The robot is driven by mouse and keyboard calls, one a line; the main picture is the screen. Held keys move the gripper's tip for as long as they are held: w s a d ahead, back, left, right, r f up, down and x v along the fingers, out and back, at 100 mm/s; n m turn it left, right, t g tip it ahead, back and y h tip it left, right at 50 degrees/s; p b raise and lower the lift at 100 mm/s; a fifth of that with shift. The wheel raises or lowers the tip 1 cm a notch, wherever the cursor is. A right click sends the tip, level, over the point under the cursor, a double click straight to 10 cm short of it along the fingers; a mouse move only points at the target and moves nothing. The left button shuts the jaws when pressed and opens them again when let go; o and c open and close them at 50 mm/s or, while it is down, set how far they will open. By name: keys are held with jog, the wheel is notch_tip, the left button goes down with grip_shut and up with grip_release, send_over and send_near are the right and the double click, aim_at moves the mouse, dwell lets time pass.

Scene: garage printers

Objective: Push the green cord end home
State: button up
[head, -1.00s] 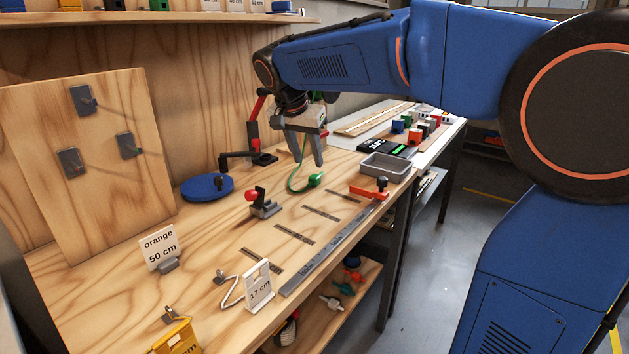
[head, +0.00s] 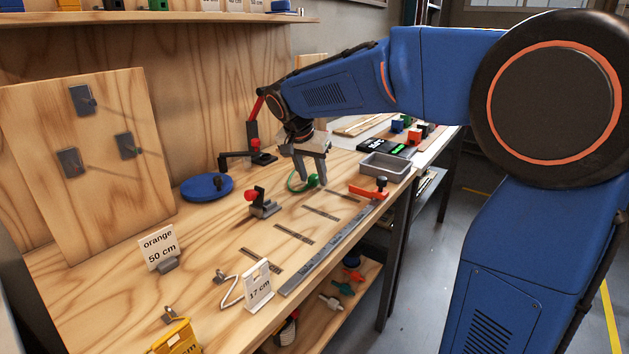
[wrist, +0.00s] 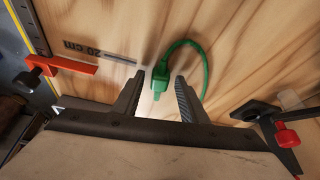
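The green cord end (head: 312,181), a small plug-like block, lies on the wooden bench; it also shows in the wrist view (wrist: 161,78). Its thin green cord (wrist: 204,62) loops out to the right there and passes behind a finger. My gripper (head: 311,182) is low over the bench at the cord end. In the wrist view its fingers (wrist: 160,79) are open, one on each side of the cord end, with gaps visible. I cannot make out a socket for the cord end.
An orange clamp (head: 368,192) and a grey tray (head: 386,167) stand to the right. A red-knobbed clamp (head: 262,203) stands nearer, a blue disc (head: 207,187) to the left. A steel ruler (head: 335,246) runs along the bench edge. Bench between is mostly clear.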

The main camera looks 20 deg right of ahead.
aim_at(312, 177)
grip_shut()
jog(key=shift+r, duration=0.15)
jog(key=shift+r, duration=2.4)
